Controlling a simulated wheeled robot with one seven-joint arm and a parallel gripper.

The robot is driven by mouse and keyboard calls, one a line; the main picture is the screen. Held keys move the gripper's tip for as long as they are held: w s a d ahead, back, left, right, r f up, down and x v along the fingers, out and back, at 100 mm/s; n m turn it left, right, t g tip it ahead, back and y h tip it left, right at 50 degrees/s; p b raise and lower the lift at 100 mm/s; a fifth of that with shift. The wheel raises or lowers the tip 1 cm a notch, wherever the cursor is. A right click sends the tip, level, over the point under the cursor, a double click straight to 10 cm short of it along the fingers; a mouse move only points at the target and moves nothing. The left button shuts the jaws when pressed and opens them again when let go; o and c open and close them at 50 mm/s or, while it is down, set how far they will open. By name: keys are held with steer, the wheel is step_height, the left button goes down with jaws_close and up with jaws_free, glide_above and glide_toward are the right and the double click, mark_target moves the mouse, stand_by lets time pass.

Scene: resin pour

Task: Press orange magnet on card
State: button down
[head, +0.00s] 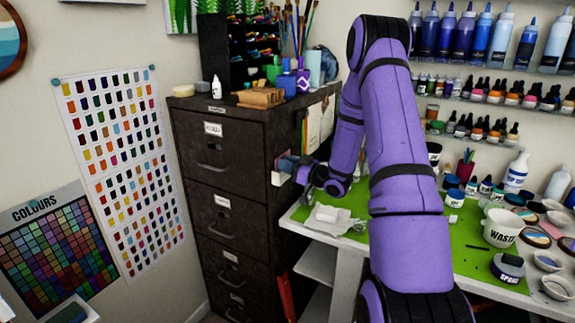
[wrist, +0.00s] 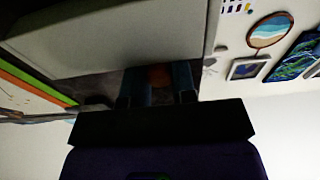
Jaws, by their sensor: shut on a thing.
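My gripper (head: 302,174) is at the side of the dark filing cabinet, its fingertips close against it. In the wrist view my gripper (wrist: 158,88) is shut on a small dull-orange thing, the orange magnet (wrist: 158,75), seen dimly between the blue-grey fingers. In the head view the magnet is hidden by the gripper.
The filing cabinet (head: 222,165) carries pale sheets (head: 313,128) on its side above my gripper. Cups and brushes stand on top. The green-topped workbench (head: 462,250) at right is crowded with pots, bottles and a white waste tub (head: 502,228). A white object (head: 327,215) lies below my gripper.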

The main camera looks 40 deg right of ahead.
steer(key=shift+c, duration=1.8)
jaws_free()
steer(key=v, duration=0.7)
steer(key=shift+r, duration=0.4)
